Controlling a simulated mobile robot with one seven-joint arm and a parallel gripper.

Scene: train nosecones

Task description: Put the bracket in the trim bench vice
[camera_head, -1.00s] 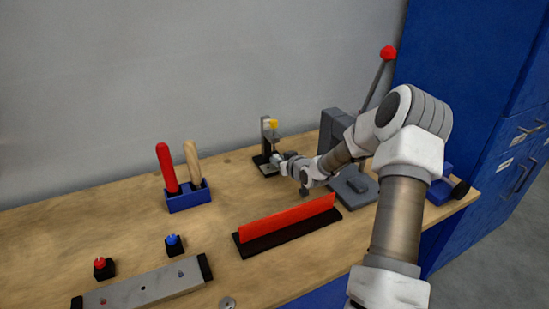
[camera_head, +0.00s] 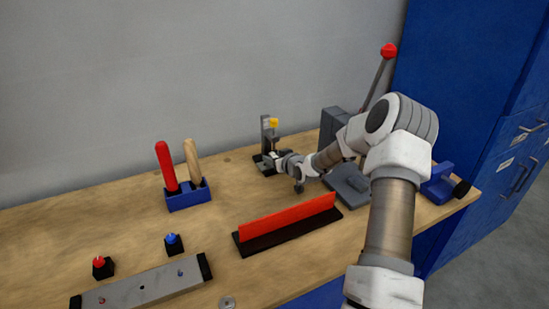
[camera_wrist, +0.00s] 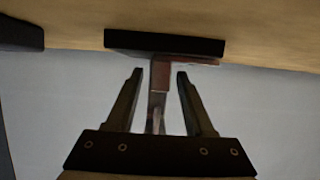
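My gripper (camera_head: 272,158) reaches the small stand (camera_head: 265,130) at the back of the bench, which has a black base, a grey upright and a yellow top. In the wrist view my gripper (camera_wrist: 160,73) is open, with a finger either side of a narrow reddish-brown and grey piece (camera_wrist: 160,78), probably the bracket. Small gaps show between the fingers and this piece. A black base (camera_wrist: 165,42) lies beyond it. In the head view my gripper hides much of this spot. A blue vice-like body (camera_head: 437,188) with a black knob, likely the trim bench vice, sits at the bench's right end.
A grey press (camera_head: 334,126) with a red-knobbed lever stands between the stand and the vice, partly behind my arm. A red bar on a dark base (camera_head: 288,222) lies in front. A blue tool holder (camera_head: 188,197) stands left. Bare bench lies between holder and bar.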

